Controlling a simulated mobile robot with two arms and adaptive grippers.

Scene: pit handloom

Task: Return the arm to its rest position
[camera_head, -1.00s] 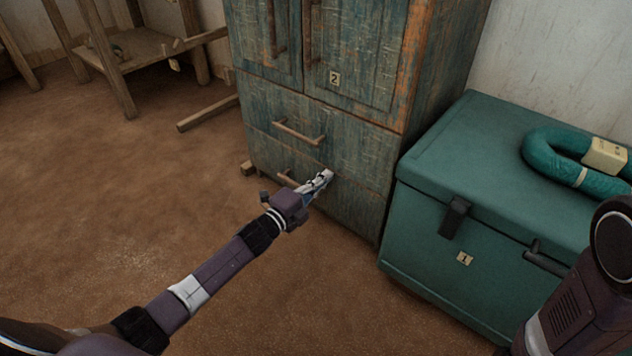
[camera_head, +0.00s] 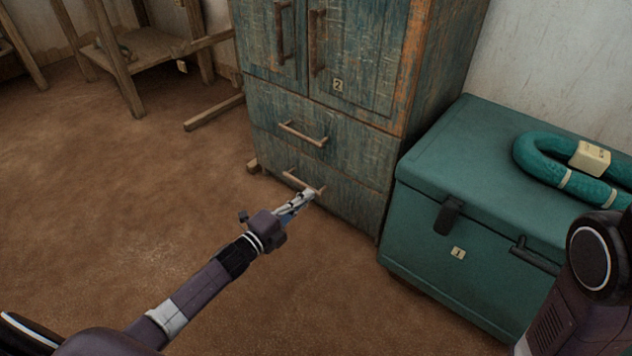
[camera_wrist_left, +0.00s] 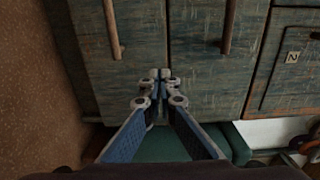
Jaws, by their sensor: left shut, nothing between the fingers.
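My left gripper (camera_head: 298,203) is shut and empty in the head view, in front of the lower drawer of the worn blue-green cabinet (camera_head: 350,150). Its fingertips overlap the right end of the lower drawer handle (camera_head: 303,182) in the picture; I cannot tell whether they touch it. In the left wrist view the two fingertips (camera_wrist_left: 161,75) meet with nothing between them, before the cabinet's drawer fronts (camera_wrist_left: 210,70). Both drawers look closed. Part of my right arm shows at the lower right of the head view, but its gripper is out of the picture.
A teal chest (camera_head: 430,262) stands right of the cabinet, with a teal coiled bundle (camera_head: 545,168) on its lid. A wooden frame (camera_head: 128,75) stands at the back left, with a beam (camera_head: 214,112) near the floor. The brown floor (camera_head: 110,210) at left is open.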

